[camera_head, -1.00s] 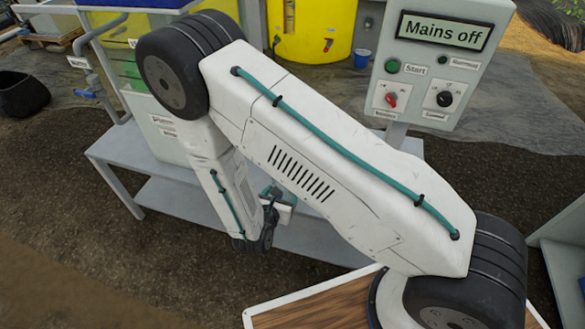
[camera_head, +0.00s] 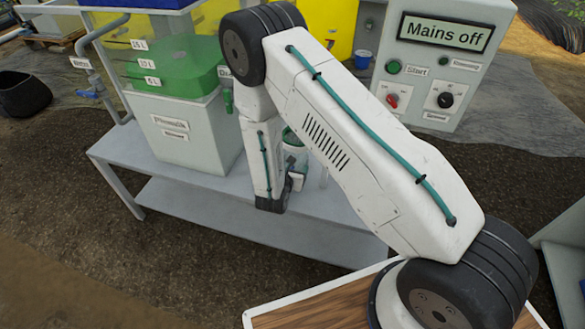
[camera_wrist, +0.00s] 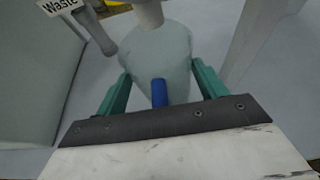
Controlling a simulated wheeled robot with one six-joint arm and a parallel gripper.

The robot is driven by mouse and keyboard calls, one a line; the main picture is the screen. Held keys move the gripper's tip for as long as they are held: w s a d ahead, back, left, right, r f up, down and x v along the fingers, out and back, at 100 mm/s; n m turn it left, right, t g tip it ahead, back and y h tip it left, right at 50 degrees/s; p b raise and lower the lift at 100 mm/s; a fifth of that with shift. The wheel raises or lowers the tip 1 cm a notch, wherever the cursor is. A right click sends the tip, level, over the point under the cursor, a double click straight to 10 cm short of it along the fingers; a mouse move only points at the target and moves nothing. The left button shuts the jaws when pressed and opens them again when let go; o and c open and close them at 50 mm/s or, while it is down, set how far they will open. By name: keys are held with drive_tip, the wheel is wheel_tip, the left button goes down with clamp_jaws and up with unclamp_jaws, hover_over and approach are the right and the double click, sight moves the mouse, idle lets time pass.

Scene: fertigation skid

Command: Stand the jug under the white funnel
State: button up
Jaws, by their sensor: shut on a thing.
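The jug (camera_wrist: 158,52) is pale and translucent with a blue handle (camera_wrist: 159,93); it sits between my gripper's teal fingers (camera_wrist: 161,75) in the wrist view. My gripper is shut on it. A white tapered piece (camera_wrist: 149,12), seemingly the white funnel, shows at the jug's far top edge; I cannot tell whether it is directly above the jug. In the head view, my arm hides most of the gripper and jug, beside the tank on the grey bench (camera_head: 190,205). I cannot tell whether the jug touches the bench.
A tank (camera_head: 185,125) with green liquid and litre labels stands left on the bench, with a green valve (camera_head: 227,97) on its side. A grey pipe (camera_wrist: 97,30) is near a "Waste" label (camera_wrist: 60,4). The control panel (camera_head: 435,65) reads "Mains off".

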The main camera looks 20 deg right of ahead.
drive_tip(key=o, duration=1)
